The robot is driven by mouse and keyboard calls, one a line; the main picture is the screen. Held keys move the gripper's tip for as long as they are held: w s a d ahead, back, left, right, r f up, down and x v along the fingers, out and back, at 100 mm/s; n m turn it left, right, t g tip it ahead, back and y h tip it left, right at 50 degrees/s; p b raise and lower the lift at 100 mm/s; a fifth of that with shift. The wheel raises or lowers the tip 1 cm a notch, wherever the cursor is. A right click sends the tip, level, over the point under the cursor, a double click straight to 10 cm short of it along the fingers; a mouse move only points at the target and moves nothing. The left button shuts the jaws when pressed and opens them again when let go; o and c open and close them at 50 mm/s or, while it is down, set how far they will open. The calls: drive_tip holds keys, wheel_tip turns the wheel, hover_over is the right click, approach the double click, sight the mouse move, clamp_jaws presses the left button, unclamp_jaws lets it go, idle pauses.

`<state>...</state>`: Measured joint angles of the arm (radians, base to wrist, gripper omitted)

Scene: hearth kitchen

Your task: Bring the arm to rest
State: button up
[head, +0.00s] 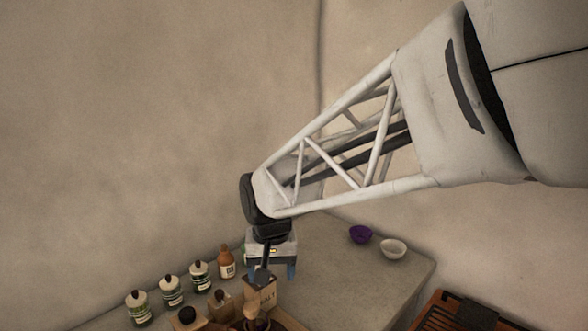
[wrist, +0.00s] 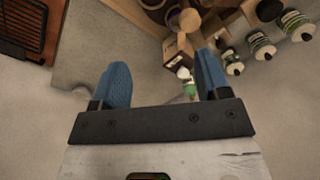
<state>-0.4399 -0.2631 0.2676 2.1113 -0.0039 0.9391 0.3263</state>
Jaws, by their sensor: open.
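My arm reaches down from the upper right in the head view. My gripper (head: 272,271) hangs low over the counter, above and behind a small tan box (head: 260,295). In the wrist view my gripper (wrist: 162,75) has its two blue fingers wide apart. Nothing is held between them. The tan box (wrist: 178,52) shows beyond the gap, close to the right finger. A small green-and-white item (wrist: 187,84) shows beside that finger, partly hidden. The heights between the fingers and these things are hard to tell.
Green-labelled jars (head: 171,291) and a brown bottle (head: 226,263) stand along the left wall. A purple bowl (head: 360,234) and a white bowl (head: 393,249) sit on the counter (head: 330,270) at right. A rack (head: 465,315) is at lower right. The counter middle is clear.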

drive_tip(key=s+d+m+t, duration=0.1)
drive_tip(key=s+d, duration=1.8)
drive_tip(key=d, duration=0.4)
drive_tip(key=shift+r+m+t+h, duration=0.3)
drive_tip(key=shift+r, duration=0.15)
drive_tip(key=shift+o, duration=0.2)
drive_tip(key=shift+d, duration=0.1)
